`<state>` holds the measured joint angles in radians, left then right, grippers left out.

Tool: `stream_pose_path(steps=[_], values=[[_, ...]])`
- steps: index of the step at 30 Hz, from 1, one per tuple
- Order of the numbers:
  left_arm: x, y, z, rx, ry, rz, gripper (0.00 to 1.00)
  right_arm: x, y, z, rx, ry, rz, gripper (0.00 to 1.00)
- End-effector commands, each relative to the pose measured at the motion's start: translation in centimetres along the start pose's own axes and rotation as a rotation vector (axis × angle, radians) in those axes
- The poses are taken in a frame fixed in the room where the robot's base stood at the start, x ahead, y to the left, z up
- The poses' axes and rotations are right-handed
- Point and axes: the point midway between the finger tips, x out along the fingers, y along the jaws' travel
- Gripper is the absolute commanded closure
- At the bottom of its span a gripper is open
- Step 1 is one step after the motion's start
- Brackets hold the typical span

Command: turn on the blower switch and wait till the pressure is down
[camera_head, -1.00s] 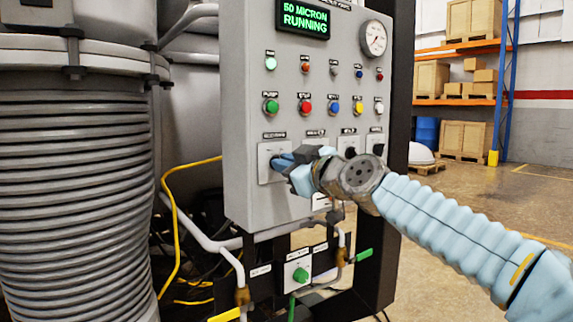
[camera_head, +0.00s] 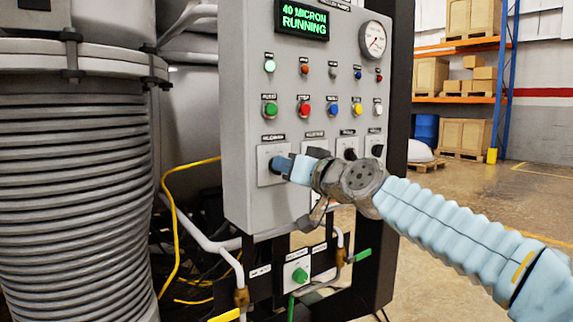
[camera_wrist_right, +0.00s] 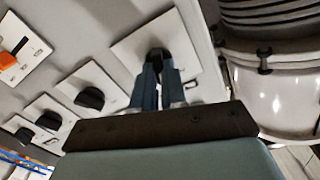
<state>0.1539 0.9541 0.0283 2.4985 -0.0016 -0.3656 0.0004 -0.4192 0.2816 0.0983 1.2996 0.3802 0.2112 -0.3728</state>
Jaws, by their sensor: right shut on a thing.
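The grey control panel (camera_head: 243,100) stands in the middle of the head view. Its green display (camera_head: 301,18) reads "40 MICRON RUNNING". A round pressure gauge (camera_head: 373,40) sits at its upper right. A row of black rotary switches on white plates runs along the lower panel. My right gripper (camera_head: 283,166) is at the leftmost switch plate (camera_head: 265,172). In the right wrist view its fingers (camera_wrist_right: 158,88) are closed around the black knob (camera_wrist_right: 158,58) of that switch. The fingers hide most of the knob in the head view. My left gripper is not in view.
Coloured push buttons and lamps, including a red button (camera_head: 304,108), sit above the switches. Pipes, a yellow cable (camera_head: 172,230) and a green-knob valve plate (camera_head: 299,274) are below. A ribbed grey vessel (camera_head: 75,200) stands left. The floor at right is open before the shelves (camera_head: 460,98).

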Motion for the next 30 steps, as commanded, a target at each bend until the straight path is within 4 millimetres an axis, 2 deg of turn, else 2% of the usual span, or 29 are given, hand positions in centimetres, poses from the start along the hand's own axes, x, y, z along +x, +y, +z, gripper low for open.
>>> stream_pose_path(steps=[12,28,29,30], values=[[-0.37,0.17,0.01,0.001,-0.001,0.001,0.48,0.00,0.14,0.08,0.184,-0.003,0.001,1.00],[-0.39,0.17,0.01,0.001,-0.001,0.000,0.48,0.01,0.14,0.11,0.210,-0.002,0.001,1.00],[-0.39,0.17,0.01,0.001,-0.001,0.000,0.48,0.01,0.14,0.11,0.210,-0.002,0.001,0.87],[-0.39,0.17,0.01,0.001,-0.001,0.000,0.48,0.01,0.14,0.11,0.210,-0.002,0.001,0.81]])
